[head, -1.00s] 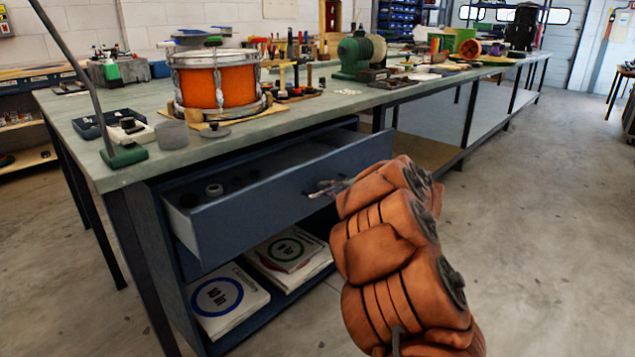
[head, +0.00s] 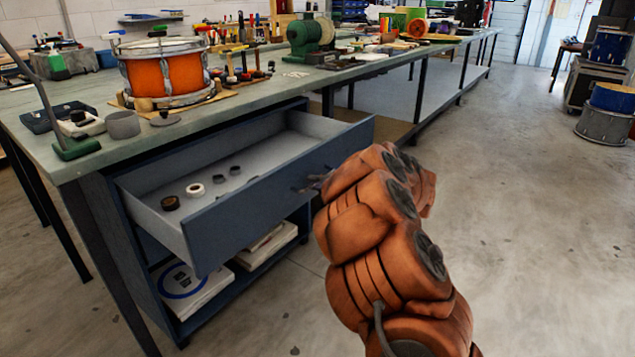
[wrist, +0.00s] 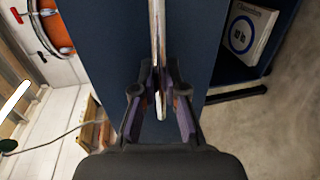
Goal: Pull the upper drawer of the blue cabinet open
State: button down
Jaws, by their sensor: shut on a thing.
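The upper drawer (head: 262,206) of the blue cabinet (head: 134,232) stands well out from under the bench, its inside in plain view. Several small rolls or rings lie in it, among them a white one (head: 195,189). My gripper (head: 312,183) is at the drawer front, partly hidden by my orange arm in the head view. In the wrist view my gripper (wrist: 160,98) has its two fingers on either side of the drawer's pale bar handle (wrist: 158,45), shut on it. The blue drawer front (wrist: 100,30) lies behind the handle.
Below the drawer is an open shelf with white boxes (head: 190,288). The bench top (head: 75,170) above holds an orange drum (head: 165,75) and tools. The concrete floor (head: 530,230) to the right is clear, with drums and a case at the far right.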

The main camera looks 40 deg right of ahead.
jog(key=c, duration=1.2)
grip_release()
jog(key=v, duration=1.2)
